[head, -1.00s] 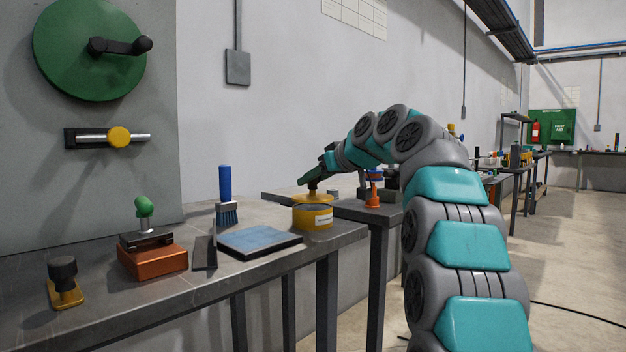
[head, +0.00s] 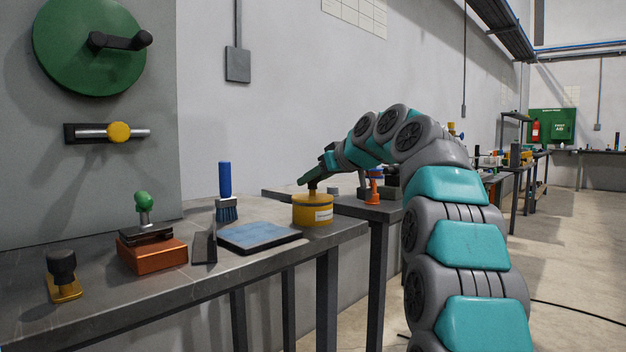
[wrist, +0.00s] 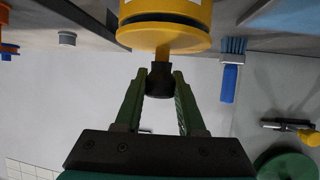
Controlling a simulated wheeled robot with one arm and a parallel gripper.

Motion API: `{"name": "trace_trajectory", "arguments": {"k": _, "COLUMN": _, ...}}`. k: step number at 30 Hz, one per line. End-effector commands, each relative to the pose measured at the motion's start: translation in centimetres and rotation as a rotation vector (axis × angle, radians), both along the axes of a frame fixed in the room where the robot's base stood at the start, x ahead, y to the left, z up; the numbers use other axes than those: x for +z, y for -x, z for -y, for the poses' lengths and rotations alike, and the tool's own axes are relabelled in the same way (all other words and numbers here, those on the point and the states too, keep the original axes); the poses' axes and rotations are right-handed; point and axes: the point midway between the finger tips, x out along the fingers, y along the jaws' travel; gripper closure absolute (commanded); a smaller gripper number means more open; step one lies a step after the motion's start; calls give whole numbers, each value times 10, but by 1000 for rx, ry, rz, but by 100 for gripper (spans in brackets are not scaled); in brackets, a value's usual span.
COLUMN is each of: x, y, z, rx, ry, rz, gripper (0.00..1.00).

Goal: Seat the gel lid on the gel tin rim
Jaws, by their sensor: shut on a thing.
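The gel tin (head: 312,214) is a yellow round tin with a white label, upright near the right end of the bench. The yellow gel lid (head: 312,196) lies level on top of it, and the two look in line in the head view. In the wrist view the lid (wrist: 165,42) shows as a wide disc against the tin (wrist: 190,9), with a thin dark band between them. I cannot tell whether the rim is fully closed all round. My gripper (wrist: 160,76) is shut on the lid's black knob (wrist: 159,88); it also shows above the tin in the head view (head: 313,184).
A blue flat pad (head: 258,237) lies left of the tin, and a blue-handled brush (head: 225,190) stands behind it. An orange block (head: 152,256) and a black-and-yellow stamp-like thing (head: 63,275) are further left. A second bench (head: 350,208) with an orange piece (head: 373,190) is behind.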

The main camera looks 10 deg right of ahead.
Motion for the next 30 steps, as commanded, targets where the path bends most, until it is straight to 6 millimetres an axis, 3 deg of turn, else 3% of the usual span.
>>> {"name": "trace_trajectory", "arguments": {"k": 30, "x": -5, "y": 0, "z": 0, "rx": 10, "ry": 0, "rz": 0, "gripper": 100}}
